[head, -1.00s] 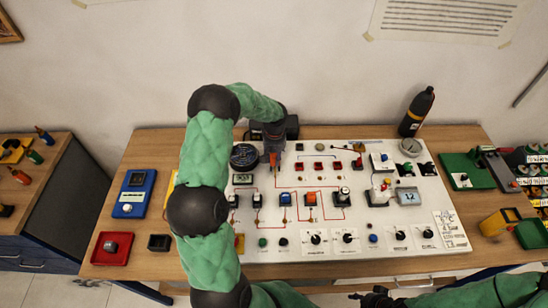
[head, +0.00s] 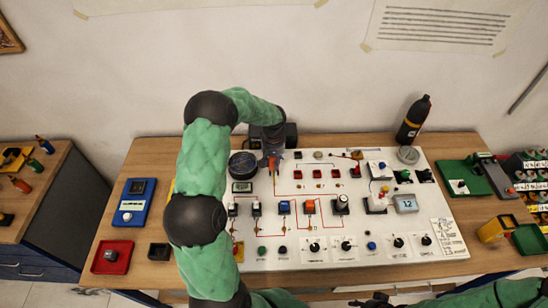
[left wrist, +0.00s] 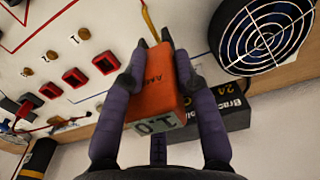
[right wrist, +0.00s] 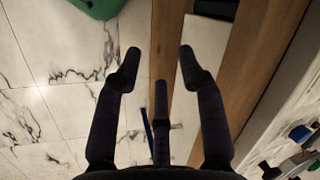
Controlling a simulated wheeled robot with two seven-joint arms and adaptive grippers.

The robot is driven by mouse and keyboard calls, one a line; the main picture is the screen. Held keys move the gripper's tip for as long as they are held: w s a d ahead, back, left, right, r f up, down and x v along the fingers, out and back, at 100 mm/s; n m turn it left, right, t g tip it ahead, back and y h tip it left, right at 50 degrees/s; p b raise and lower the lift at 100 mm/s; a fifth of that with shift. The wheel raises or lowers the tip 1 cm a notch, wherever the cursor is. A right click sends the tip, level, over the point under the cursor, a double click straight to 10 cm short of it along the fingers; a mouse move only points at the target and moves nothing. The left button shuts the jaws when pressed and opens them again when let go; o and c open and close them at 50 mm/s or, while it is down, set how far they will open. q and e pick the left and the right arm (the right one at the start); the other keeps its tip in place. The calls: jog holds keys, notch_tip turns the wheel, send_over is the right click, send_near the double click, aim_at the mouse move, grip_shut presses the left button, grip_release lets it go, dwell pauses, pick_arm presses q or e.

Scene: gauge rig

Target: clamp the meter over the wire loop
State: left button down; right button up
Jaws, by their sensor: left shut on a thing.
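The meter (left wrist: 158,82) is an orange block with a grey display end reading 1.0. My left gripper (left wrist: 155,72) is shut on its sides. In the head view the meter (head: 272,164) is a small orange patch below my left gripper, near the board's top left. The wire loop (left wrist: 149,20) shows as a thin yellow-orange wire at the meter's far end. Two dark tips of the meter lie close on either side of the wire's lower end; I cannot tell whether they enclose it. My right gripper (right wrist: 158,58) is open and empty, over the floor by the table edge.
A white board (head: 400,258) with switches and knobs covers the table's middle. A round fan grille (left wrist: 263,38) and a black box (left wrist: 228,110) are close to the left gripper. A black bottle (head: 413,120) stands at the back right; a blue device (head: 134,203) lies left.

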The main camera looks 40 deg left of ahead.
pick_arm(q)
jog(key=shift+r+p, duration=1)
jog(key=shift+r, duration=1.2)
jog(key=shift+f, duration=0.1)
